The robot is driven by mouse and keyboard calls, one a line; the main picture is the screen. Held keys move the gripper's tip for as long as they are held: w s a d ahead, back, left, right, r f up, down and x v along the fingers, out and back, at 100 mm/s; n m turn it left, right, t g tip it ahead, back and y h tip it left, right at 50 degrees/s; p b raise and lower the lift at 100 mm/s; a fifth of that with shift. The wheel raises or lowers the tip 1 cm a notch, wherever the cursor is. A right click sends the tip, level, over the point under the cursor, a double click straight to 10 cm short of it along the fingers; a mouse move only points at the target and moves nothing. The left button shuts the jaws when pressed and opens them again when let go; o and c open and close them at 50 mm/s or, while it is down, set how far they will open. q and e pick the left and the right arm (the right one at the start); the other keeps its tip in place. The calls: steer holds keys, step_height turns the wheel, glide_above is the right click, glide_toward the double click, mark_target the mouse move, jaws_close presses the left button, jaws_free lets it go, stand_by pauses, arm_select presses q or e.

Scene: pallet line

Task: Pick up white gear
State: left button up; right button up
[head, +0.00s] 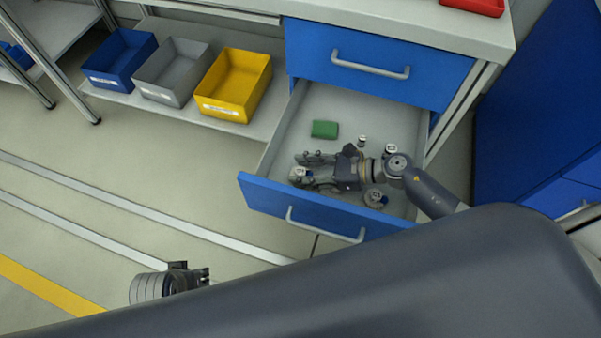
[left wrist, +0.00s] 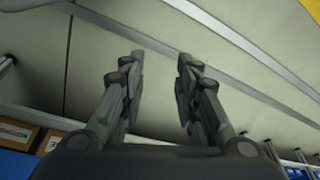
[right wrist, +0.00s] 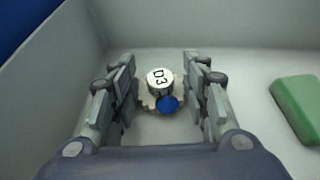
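A small off-white toothed gear (right wrist: 147,101) lies on the drawer floor in the right wrist view. A metallic cylinder (right wrist: 159,80) marked "03" and a blue round part (right wrist: 167,104) are on or against it; I cannot tell if they are joined. In the head view this group sits at the drawer's front left, partly hidden. My right gripper (head: 308,168) is inside the drawer, open, its fingers on either side of the group, which lies a little beyond and between the tips in the right wrist view. My left gripper (head: 205,275) is open and empty over the floor, away from the drawer.
The open blue-fronted drawer (head: 262,198) also holds a green block (head: 325,129) and several small metallic parts, one (head: 376,197) near its front. Blue (head: 119,60), grey (head: 172,72) and yellow (head: 234,85) bins stand on a shelf to the left.

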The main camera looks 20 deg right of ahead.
steer(key=shift+c, duration=0.7)
